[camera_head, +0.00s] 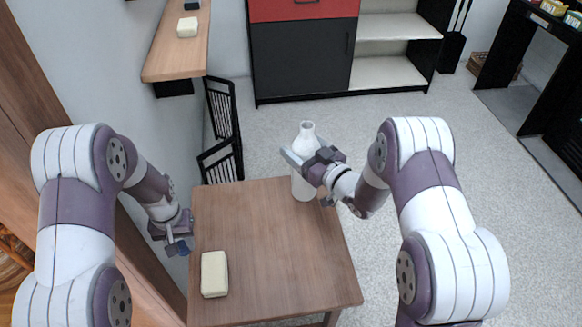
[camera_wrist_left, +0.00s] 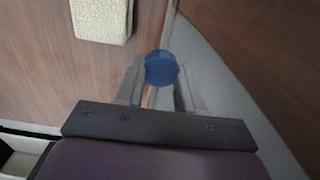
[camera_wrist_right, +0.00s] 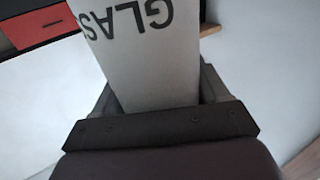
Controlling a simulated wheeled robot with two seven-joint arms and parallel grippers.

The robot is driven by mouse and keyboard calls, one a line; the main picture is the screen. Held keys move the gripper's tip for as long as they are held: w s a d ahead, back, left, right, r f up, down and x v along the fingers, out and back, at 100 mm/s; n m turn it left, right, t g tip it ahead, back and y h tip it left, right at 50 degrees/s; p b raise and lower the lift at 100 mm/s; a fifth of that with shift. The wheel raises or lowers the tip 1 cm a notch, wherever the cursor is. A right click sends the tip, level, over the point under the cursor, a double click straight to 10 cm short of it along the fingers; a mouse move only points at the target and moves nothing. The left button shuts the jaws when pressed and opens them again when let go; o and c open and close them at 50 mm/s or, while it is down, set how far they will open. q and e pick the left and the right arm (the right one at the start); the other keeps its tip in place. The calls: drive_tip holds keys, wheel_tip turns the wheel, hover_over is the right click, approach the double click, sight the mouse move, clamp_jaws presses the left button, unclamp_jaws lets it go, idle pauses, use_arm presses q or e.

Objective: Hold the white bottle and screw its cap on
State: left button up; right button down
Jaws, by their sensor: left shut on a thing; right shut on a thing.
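The white bottle (camera_head: 304,184) stands upright at the far right part of the wooden table (camera_head: 262,268). My right gripper (camera_head: 306,166) is shut around its body, and in the right wrist view the bottle (camera_wrist_right: 150,60) fills the space between the fingers, with dark lettering on it. My left gripper (camera_head: 176,240) is just off the table's left edge, shut on a round blue cap (camera_head: 183,247). The cap also shows in the left wrist view (camera_wrist_left: 161,68), between the fingertips. The cap is well apart from the bottle. No cap shows on the bottle's neck.
A cream block (camera_head: 214,274) lies on the table's front left. Another pale block (camera_head: 187,27) sits on a wall shelf (camera_head: 172,56) at upper left. A black rack (camera_head: 222,120) stands behind the table, and a cabinet (camera_head: 300,58) is further back. The table's middle is clear.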

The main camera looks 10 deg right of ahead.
use_arm(q)
drive_tip(key=shift+f+b, duration=0.45)
drive_tip(key=shift+f, duration=0.3)
use_arm(e)
drive_tip(key=w, duration=0.1)
drive_tip(key=w+a+f, duration=0.2)
drive_tip(key=shift+w+f, duration=0.2)
drive_tip(key=shift+w, duration=0.15)
